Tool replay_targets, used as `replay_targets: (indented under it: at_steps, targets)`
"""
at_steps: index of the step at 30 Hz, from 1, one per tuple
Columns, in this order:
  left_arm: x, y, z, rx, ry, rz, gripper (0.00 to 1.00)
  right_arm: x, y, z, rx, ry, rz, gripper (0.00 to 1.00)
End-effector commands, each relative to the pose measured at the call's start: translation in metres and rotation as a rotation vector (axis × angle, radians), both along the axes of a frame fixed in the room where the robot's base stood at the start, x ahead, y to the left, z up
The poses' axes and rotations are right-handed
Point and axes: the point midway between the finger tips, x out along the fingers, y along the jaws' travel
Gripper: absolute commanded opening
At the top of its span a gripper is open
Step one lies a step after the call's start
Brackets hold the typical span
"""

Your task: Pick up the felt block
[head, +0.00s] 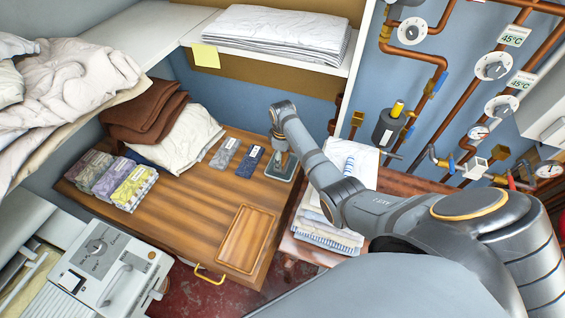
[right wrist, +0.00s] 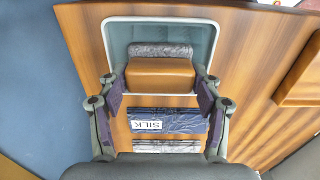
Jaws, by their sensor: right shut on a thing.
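The felt block (right wrist: 160,75) is a tan-brown block with a grey, fuzzy strip along its far edge. In the right wrist view it is over the shallow grey-blue tray (right wrist: 117,38); I cannot tell if it touches the tray. My right gripper (right wrist: 160,88) is shut on the block, one finger at each side. In the head view my right gripper (head: 281,156) reaches down over the tray (head: 278,176) at the wooden table's right side, and largely hides the block. My left gripper is not in view.
A dark blue packet labelled SILK (right wrist: 165,121) and a grey packet (head: 225,153) lie left of the tray. Folded cloths (head: 123,180) and brown towels (head: 148,110) are farther left. A wooden board (head: 246,238) is in front. Shirts (head: 330,225) are stacked right.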

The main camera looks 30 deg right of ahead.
Motion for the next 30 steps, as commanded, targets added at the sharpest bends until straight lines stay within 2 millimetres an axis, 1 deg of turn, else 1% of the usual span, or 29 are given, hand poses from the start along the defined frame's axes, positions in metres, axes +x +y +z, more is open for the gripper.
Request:
replay_targets:
  at_steps: [1, 2, 3, 11, 14, 17, 20, 23, 25, 27, 28, 30]
  targets:
    - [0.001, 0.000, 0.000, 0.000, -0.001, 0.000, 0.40, 0.000, 0.000, 0.000, 0.000, 0.000, 0.000, 0.38]
    - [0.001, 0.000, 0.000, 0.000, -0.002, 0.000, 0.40, 0.000, 0.000, 0.000, 0.000, 0.000, 0.000, 0.34]
    - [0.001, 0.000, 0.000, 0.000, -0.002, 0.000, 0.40, 0.000, 0.000, 0.000, 0.000, 0.000, 0.000, 0.33]
    - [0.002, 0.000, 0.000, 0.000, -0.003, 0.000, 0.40, 0.000, 0.000, 0.003, 0.000, 0.000, 0.000, 0.33]
    - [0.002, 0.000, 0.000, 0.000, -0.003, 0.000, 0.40, 0.001, 0.000, 0.012, 0.000, -0.003, 0.000, 0.33]
    - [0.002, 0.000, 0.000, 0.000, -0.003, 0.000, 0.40, 0.002, -0.001, 0.032, 0.000, -0.006, 0.000, 0.33]
    - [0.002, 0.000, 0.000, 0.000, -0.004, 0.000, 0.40, -0.014, 0.010, 0.051, 0.001, -0.004, 0.002, 0.33]
    - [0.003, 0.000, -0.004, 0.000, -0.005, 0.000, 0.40, -0.032, 0.022, 0.076, 0.001, -0.006, 0.002, 0.33]
    - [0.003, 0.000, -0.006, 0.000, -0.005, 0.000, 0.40, -0.047, 0.032, 0.093, 0.002, -0.004, 0.002, 0.33]
    - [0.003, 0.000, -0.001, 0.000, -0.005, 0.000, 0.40, -0.066, 0.044, 0.103, 0.004, 0.001, 0.000, 0.33]
    - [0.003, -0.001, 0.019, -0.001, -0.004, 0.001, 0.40, -0.073, 0.049, 0.116, 0.005, 0.005, 0.001, 0.33]
    - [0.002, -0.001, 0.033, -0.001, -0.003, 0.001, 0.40, -0.087, 0.058, 0.123, 0.005, 0.005, 0.001, 0.33]
